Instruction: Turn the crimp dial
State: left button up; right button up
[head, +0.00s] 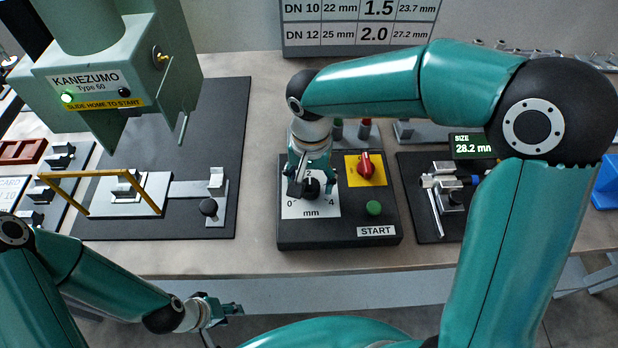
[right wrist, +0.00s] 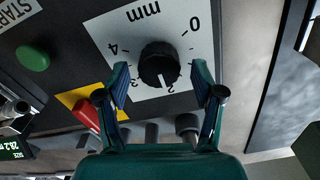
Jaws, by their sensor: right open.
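The black crimp dial (head: 311,187) sits on a white scale plate marked 0, 2, 4 and mm, on a dark control box (head: 340,240). In the right wrist view the dial (right wrist: 158,62) has a white pointer mark directed at about 2. My right gripper (head: 311,178) is over the dial from above. Its open fingers (right wrist: 160,83) stand on either side of the dial, with gaps visible between fingers and knob. My left gripper (head: 222,310) is low at the front left, away from the box; its finger opening is unclear.
The box also carries a red switch (head: 366,166) on a yellow plate and a green START button (head: 373,208). A green press (head: 100,75) stands at left over a slide fixture. A gauge with a display reading 28.2 (head: 473,147) is at right.

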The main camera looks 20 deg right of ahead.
jog(key=c, duration=1.1)
jog(key=shift+c, duration=0.2)
jog(key=shift+n, duration=0.4)
jog(key=n+b, duration=0.1)
jog(key=n, duration=0.4)
jog(key=shift+a, duration=0.2)
jog(key=n, duration=0.6)
jog(key=o, duration=1.1)
